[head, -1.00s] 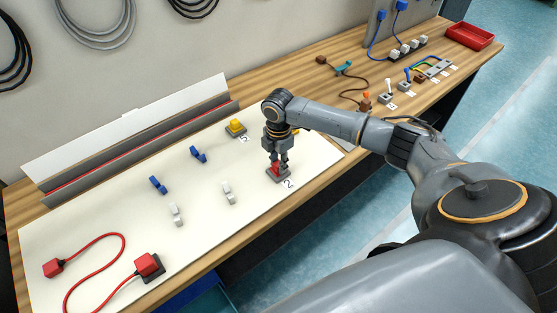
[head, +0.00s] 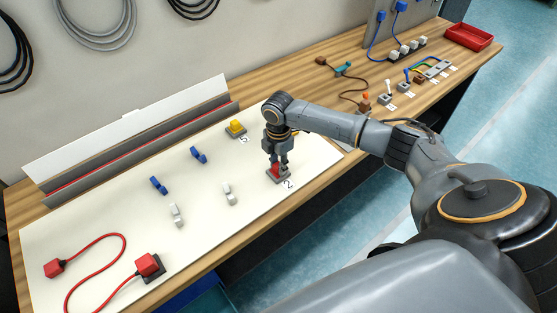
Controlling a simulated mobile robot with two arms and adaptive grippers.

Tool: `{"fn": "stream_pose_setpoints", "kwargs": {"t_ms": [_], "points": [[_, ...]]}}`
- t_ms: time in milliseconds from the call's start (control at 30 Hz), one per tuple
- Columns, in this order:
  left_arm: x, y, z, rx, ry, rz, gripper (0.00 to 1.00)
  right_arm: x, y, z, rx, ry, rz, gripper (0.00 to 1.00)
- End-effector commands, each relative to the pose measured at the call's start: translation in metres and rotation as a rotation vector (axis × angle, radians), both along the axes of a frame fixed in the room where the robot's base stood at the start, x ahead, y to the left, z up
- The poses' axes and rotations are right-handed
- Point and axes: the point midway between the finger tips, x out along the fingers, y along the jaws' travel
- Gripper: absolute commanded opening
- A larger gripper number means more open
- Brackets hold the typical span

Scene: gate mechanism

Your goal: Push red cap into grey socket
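A small red block (head: 275,170), which looks like the red cap, sits on a grey square base (head: 284,176) by the label "2", at the front right of the white board. My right gripper (head: 277,160) points straight down over the red block, its fingertips at or touching it. The fingers partly hide the block, and I cannot tell whether they grip it or only press on it. How deep the block sits in the base is too small to tell. My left gripper is not in view.
A red cable joins a red plug (head: 54,267) and another red plug (head: 149,264) on a dark base. A yellow button (head: 236,127), blue pieces (head: 159,185) and white switches (head: 228,194) stand on the white board (head: 95,215). A red tray (head: 470,37) is far right.

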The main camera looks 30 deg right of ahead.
Motion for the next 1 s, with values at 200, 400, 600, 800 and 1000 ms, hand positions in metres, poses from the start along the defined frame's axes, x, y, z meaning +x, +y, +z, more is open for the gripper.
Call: {"fn": "stream_pose_setpoints", "kwargs": {"t_ms": [200,400,600,800,1000], "points": [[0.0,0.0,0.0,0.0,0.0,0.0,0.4,-0.002,0.0,-0.002,0.0,0.005,0.001,0.35],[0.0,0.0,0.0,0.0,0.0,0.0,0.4,-0.001,0.0,-0.002,0.0,0.004,0.001,0.53],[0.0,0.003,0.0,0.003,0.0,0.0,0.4,-0.001,0.0,-0.001,0.0,0.003,0.001,0.53],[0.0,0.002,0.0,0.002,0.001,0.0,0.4,0.0,0.0,0.021,0.001,-0.001,0.001,0.53],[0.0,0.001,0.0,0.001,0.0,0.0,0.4,0.0,0.0,0.064,0.0,-0.001,0.002,0.53]]}}
